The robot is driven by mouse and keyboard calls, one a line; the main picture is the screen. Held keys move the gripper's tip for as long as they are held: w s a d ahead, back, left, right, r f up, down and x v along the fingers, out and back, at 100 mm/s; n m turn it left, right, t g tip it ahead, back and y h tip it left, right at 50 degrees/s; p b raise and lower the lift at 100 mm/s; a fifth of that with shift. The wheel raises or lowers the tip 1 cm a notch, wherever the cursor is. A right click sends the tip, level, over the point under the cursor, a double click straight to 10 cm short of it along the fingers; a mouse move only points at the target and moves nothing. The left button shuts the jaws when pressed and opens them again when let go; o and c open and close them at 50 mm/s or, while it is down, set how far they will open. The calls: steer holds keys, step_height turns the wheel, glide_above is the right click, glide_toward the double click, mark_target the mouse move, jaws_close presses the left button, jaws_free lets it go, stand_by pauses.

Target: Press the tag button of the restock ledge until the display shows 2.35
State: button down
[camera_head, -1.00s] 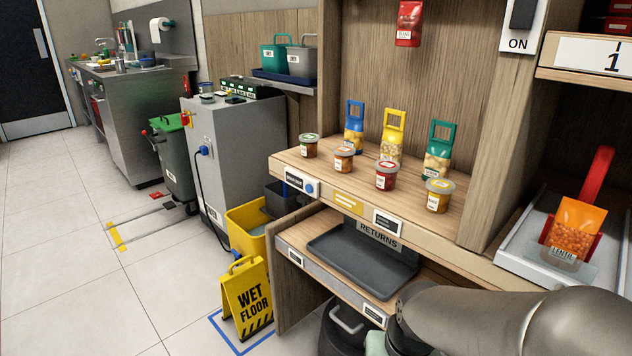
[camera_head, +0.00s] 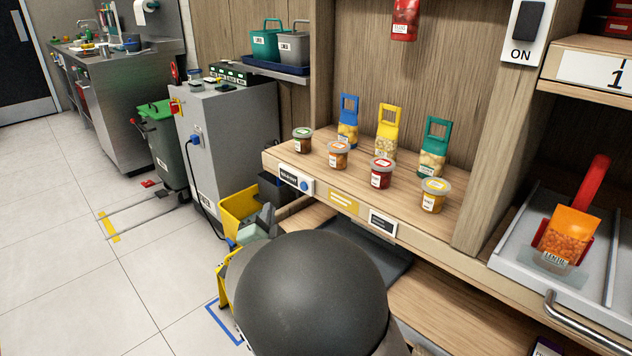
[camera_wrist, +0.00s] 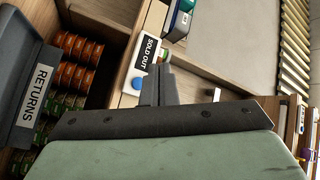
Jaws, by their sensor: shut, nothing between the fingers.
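The restock ledge (camera_head: 345,201) is a wooden shelf holding jars and bags. At the left of its front edge is a white tag with a dark display (camera_head: 289,177) and a round blue button (camera_head: 305,186). In the wrist view the display (camera_wrist: 149,52) reads SOLD OUT, and the blue button (camera_wrist: 137,83) shows beside my finger. My gripper (camera_head: 267,212) is shut and empty, below and left of the tag in the head view. In the wrist view my gripper (camera_wrist: 159,72) overlaps the tag's edge; I cannot tell whether it touches.
Several jars (camera_head: 381,173) and bags (camera_head: 387,129) stand on the ledge. The grey RETURNS tray (camera_wrist: 36,95) lies below it. A second tag (camera_head: 382,223) is farther right on the edge.

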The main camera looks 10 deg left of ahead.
mark_target(304, 186)
steer(key=shift+s+a+r+m+t, duration=0.3)
steer(key=shift+s+a+r+t, duration=0.1)
steer(key=shift+a+r, duration=0.1)
steer(key=w+d, duration=0.5)
steer(key=w, duration=0.2)
steer(key=shift+w+p, duration=0.15)
steer(key=shift+p, duration=0.25)
